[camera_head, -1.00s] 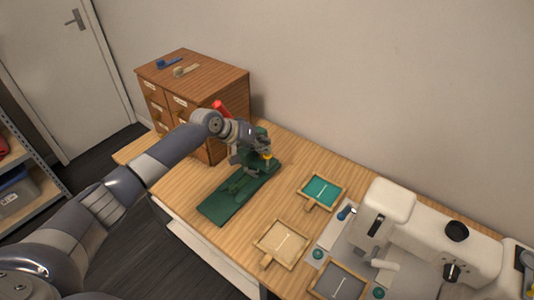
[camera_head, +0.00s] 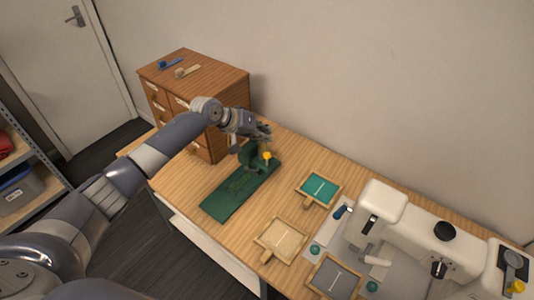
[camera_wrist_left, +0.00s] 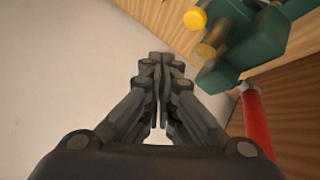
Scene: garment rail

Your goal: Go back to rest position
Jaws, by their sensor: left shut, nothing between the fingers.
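My left arm reaches in from the left in the head view, and its gripper (camera_head: 256,130) is above the back of the green press-like device on the table. In the left wrist view the gripper's fingers (camera_wrist_left: 160,75) are shut with nothing between them. The green device (camera_head: 240,190) has a flat green base and a yellow knob (camera_head: 267,155). In the left wrist view its green body (camera_wrist_left: 245,40), yellow knob (camera_wrist_left: 195,19) and red handle (camera_wrist_left: 256,125) lie to the right of the fingers, apart from them. My right gripper is in neither view.
A wooden drawer cabinet (camera_head: 195,72) stands behind the left arm. Small trays with teal (camera_head: 334,177), cream (camera_head: 263,249) and grey contents lie on the wooden table. A white sewing machine (camera_head: 415,225) stands at right. The wall (camera_head: 350,70) is close behind.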

